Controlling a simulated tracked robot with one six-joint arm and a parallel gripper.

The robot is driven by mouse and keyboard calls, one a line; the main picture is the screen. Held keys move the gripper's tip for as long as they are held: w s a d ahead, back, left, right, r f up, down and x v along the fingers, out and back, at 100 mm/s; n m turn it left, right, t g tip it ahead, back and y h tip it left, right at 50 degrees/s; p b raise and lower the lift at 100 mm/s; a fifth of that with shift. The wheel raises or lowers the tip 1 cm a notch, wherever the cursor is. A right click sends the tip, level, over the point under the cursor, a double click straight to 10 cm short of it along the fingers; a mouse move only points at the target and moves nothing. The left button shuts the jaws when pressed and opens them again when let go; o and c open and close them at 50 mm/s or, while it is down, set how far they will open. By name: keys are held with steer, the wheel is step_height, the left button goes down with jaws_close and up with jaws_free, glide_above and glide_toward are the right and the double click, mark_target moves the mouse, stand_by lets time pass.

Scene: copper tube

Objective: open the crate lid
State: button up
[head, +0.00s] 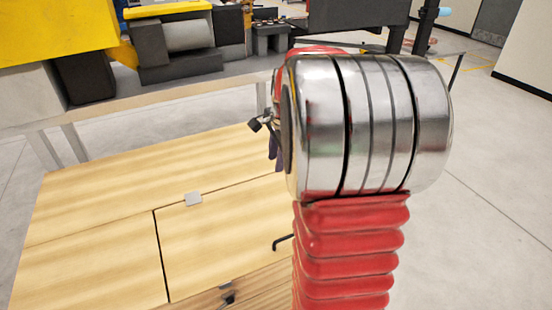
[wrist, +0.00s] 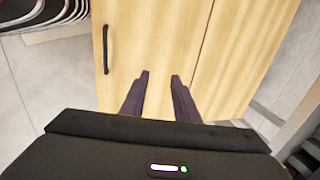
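The pale wooden crate (head: 110,200) stands at lower left in the head view. Its lid panel (head: 205,240) lies flat and closed, with a grey hinge plate (head: 193,199) at the far edge. A black handle (head: 284,241) sits on the right, partly hidden by my arm. In the wrist view the handle (wrist: 105,50) is upright at the left of the crate top (wrist: 150,35). My gripper (wrist: 160,74) has two dark purple fingers apart with nothing between them, right of and apart from the handle. In the head view my gripper (head: 273,150) is mostly hidden behind my arm.
A workbench (head: 150,100) with yellow and dark machinery stands behind the crate. A small dark latch-like part (head: 228,298) shows at the crate's near edge. The floor at right is clear.

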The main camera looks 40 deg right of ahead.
steer(key=shift+c, duration=0.5)
jaws_close()
stand_by(0.8)
steer(key=c, duration=0.6)
jaws_free()
steer(key=o, duration=0.7)
steer(key=d+v, duration=0.1)
steer(key=v, duration=1.2)
steer(key=shift+s+a+r, duration=0.2)
steer(key=shift+a+r, duration=0.15)
steer(key=shift+a, duration=0.15)
